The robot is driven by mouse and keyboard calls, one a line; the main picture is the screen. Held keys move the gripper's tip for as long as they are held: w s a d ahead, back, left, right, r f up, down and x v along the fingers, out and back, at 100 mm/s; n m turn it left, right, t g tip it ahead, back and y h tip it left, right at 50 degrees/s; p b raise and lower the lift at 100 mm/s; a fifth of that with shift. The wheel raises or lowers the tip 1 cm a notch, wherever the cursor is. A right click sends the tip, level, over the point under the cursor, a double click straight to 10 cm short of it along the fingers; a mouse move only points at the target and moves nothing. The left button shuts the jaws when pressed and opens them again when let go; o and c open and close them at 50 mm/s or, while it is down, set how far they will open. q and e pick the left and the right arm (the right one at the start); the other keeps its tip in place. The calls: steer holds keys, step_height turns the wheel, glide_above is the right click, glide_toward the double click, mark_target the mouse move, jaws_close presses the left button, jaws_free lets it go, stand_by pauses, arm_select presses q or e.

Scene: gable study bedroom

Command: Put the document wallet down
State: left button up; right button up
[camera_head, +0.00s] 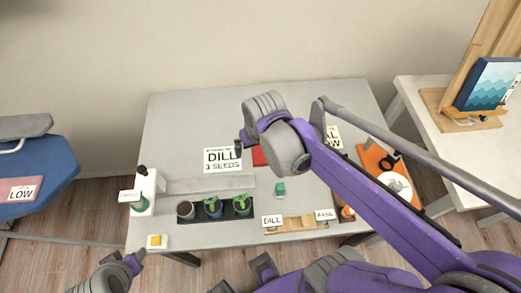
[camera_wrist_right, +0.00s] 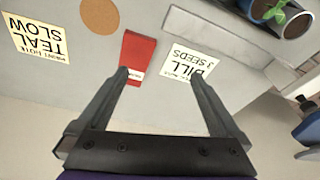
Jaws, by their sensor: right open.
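The red document wallet (camera_head: 259,156) appears to lie on the grey table, largely hidden behind my right arm in the head view. In the right wrist view the red wallet (camera_wrist_right: 139,52) shows a white label at its near end. My right gripper (camera_wrist_right: 160,78) is open and empty, with the wallet beyond its fingertips, nearer the left finger. In the head view the right gripper (camera_head: 241,146) is partly hidden by its own wrist. My left gripper (camera_head: 131,266) is at the bottom left, away from the wallet; its jaws are unclear.
A DILL 3 SEEDS card (camera_head: 223,160) lies left of the wallet. A black tray (camera_head: 228,212) with pots stands at the front. A TEAL SLOW card (camera_wrist_right: 36,38) and a round cork-coloured disc (camera_wrist_right: 99,15) are nearby. An orange clipboard (camera_head: 372,160) lies at right.

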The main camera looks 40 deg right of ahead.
mark_target(258, 158)
steer(key=w+d+f+m+g, duration=0.3)
steer(key=w+d, duration=0.5)
step_height(258, 158, down, 6)
steer(key=shift+d+f+b, duration=0.1)
steer(key=shift+b, duration=0.5)
steer(key=shift+s+a+f, duration=0.1)
steer(key=shift+f, duration=1.25)
steer(key=shift+s+a+f, duration=0.1)
steer(key=shift+f, duration=1.2)
steer(key=shift+r, duration=0.1)
steer(key=c, duration=1.3)
